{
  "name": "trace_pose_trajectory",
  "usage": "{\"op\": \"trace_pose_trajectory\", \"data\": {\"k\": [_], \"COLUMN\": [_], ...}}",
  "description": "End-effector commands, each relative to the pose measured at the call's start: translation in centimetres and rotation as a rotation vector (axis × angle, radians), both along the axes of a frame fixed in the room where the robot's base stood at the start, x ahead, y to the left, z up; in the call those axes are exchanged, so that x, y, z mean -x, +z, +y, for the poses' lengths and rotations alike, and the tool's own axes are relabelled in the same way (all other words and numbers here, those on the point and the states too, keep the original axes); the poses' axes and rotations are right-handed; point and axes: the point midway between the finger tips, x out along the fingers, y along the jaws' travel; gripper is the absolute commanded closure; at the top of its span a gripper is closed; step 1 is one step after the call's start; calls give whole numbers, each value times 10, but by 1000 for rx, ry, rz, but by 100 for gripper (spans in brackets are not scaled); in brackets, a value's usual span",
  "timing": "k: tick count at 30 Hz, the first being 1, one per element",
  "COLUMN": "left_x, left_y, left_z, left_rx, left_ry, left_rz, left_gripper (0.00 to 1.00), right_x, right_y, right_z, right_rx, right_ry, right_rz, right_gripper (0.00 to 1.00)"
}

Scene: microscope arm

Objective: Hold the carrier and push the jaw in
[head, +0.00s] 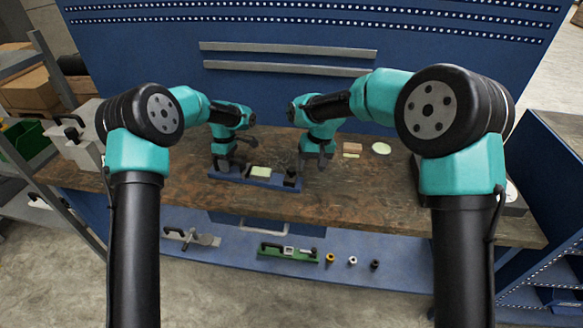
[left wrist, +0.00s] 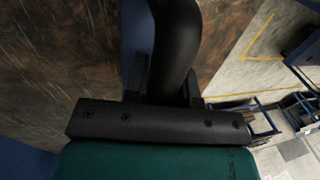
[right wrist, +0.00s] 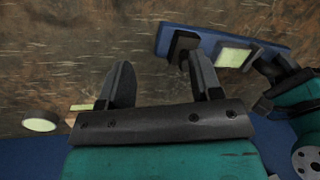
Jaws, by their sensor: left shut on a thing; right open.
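The carrier, a blue bar (head: 257,183), lies on the wooden bench in the head view, with a pale green pad (head: 261,171) on it. A black block that looks like the jaw (head: 291,181) sits at its right end; it also shows in the right wrist view (right wrist: 183,45). My left gripper (head: 223,164) is shut at the carrier's left end, on a black rounded handle (left wrist: 175,45) that fills much of the left wrist view. My right gripper (right wrist: 162,72) is open and empty, one finger close to the black block; I cannot tell if they touch.
A tan block (head: 352,149) and a pale round disc (head: 381,148) lie on the bench right of my right gripper. The front of the wooden bench (head: 330,205) is clear. Below, a blue shelf holds a green fixture (head: 288,253) and small round parts. A blue back panel rises behind.

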Motion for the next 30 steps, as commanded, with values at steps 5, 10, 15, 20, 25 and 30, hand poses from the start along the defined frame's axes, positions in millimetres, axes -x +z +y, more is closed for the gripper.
{"op": "trace_pose_trajectory", "data": {"k": [5,10,15,20,25,30], "left_x": [-1,-1,-1,-1,-1,-1], "left_y": [1,1,1,1,1,1], "left_z": [0,0,0,0,0,0], "left_rx": [0,0,0,0,0,0], "left_ry": [0,0,0,0,0,0], "left_rz": [-3,-3,-2,-2,-2,-2], "left_gripper": [100,100,100,100,100,100], "right_x": [-23,-33,-35,-35,-35,-35], "right_y": [39,63,70,70,68,55], "right_z": [40,59,63,63,62,62], "right_rx": [98,161,181,180,179,180], "right_ry": [229,345,376,375,374,374], "right_rz": [-76,-112,-121,-120,-120,-117], "right_gripper": [41,41,41,41,41,41]}}
